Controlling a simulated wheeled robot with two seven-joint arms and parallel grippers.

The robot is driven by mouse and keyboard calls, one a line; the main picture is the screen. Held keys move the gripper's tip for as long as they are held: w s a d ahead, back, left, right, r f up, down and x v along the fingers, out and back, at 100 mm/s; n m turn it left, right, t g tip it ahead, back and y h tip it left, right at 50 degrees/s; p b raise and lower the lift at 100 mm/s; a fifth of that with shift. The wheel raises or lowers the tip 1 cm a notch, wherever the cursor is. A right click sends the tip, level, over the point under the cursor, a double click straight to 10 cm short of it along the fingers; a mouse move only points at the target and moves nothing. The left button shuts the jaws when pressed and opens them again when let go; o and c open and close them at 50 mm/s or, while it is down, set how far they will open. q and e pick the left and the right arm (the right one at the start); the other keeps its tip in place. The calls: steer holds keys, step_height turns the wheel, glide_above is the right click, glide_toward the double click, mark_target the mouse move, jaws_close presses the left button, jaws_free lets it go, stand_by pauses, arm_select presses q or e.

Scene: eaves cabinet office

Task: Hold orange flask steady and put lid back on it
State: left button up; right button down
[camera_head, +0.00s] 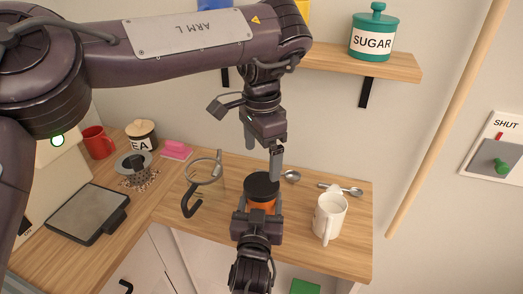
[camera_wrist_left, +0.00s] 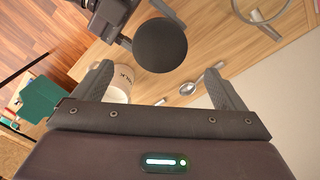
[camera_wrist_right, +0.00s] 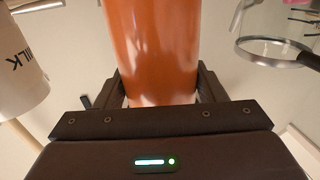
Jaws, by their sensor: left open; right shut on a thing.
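The orange flask (camera_head: 262,208) stands upright near the counter's front edge. My right gripper (camera_head: 258,215) is shut around its body; the orange body also fills the space between the fingers in the right wrist view (camera_wrist_right: 152,55). A round dark lid (camera_head: 262,186) sits at the top of the flask, and it shows as a black disc in the left wrist view (camera_wrist_left: 160,45). I cannot tell how tightly it is seated. My left gripper (camera_head: 276,163) is open and empty, pointing down just above and right of the lid. The lid is not between its fingers.
A white milk jug (camera_head: 330,217) stands right of the flask, with spoons (camera_head: 341,189) behind. A glass vessel with a dark handle (camera_head: 205,172) stands to the left. A red mug (camera_head: 97,143), tea jar (camera_head: 142,134) and pink sponge (camera_head: 175,151) are farther left.

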mark_target(261, 183)
arm_select(q)
step_height(261, 183, down, 8)
steer(key=shift+r, duration=0.1)
stand_by(0.4)
